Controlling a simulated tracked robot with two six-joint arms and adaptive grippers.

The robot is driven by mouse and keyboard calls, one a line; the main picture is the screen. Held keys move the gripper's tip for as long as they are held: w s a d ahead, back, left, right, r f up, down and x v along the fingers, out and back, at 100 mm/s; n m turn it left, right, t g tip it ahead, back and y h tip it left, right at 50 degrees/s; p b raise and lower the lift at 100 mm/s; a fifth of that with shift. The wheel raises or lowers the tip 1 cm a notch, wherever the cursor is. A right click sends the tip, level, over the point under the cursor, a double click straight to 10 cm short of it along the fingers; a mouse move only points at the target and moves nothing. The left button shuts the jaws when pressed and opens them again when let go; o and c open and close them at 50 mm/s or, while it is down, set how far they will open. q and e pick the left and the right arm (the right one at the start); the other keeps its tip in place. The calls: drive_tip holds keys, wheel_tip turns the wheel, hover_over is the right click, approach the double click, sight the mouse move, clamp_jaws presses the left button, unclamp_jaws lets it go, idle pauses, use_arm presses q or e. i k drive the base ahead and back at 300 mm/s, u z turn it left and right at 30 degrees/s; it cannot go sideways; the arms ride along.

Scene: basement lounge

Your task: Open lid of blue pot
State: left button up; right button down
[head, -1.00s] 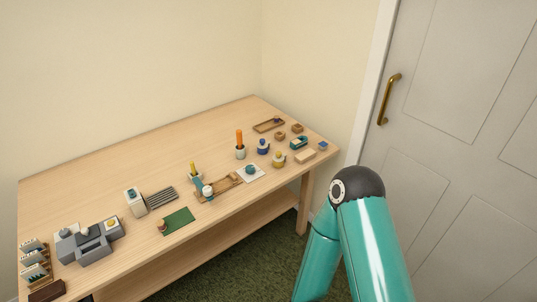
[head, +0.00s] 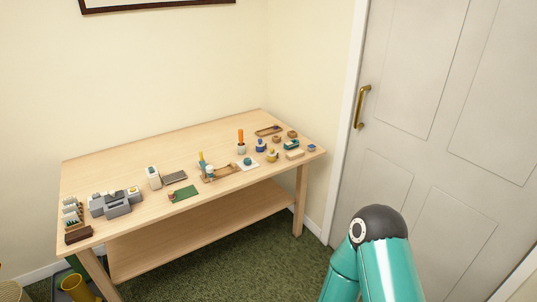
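A small blue pot (head: 261,146) stands upright toward the right part of the wooden table (head: 130,168). It is small in the head view, and I cannot make out whether its lid is seated. A yellow pot (head: 272,156) stands just in front of it, and a teal round thing (head: 247,161) sits on a white square to its left. A teal arm of mine with a dark joint shows at the lower right, well apart from the table. Neither gripper is in view.
A grey machine (head: 116,203) and a slotted rack (head: 72,214) stand at the table's left end. A wooden tray (head: 222,173) and a green mat (head: 183,194) lie near the front edge. A door (head: 420,120) is at the right. Carpet (head: 220,255) is clear before the table.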

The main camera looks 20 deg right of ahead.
sight(260, 143)
drive_tip(key=z, duration=0.6)
drive_tip(key=i, duration=0.95)
drive_tip(key=k, duration=0.5)
drive_tip(key=z, duration=0.85)
drive_tip(key=i, duration=1.6)
drive_tip(key=u, duration=0.3)
